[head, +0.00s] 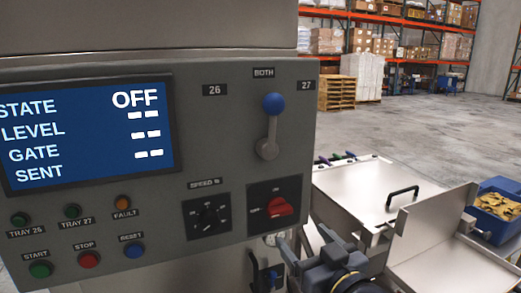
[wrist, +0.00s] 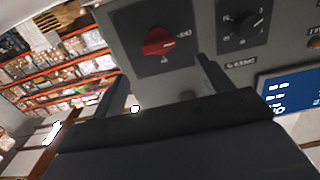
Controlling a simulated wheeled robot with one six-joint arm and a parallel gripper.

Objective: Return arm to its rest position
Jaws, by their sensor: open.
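My gripper (head: 300,246) is at the bottom of the head view, just below and in front of the grey control panel (head: 190,203). In the wrist view my gripper (wrist: 162,78) has its two dark fingers spread, with nothing seen between them. The red rotary switch (head: 278,207) is just above the gripper in the head view. In the wrist view the red switch (wrist: 160,42) appears beyond the fingers, apart from them. Most of my arm is out of view.
The panel has a blue screen reading STATE OFF (head: 90,135), a blue-knobbed lever (head: 271,125) up at BOTH, a speed dial (head: 207,216) and several buttons. Steel covers (head: 370,185) and a blue bin (head: 497,215) stand right. Open floor (head: 440,125) and shelving lie behind.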

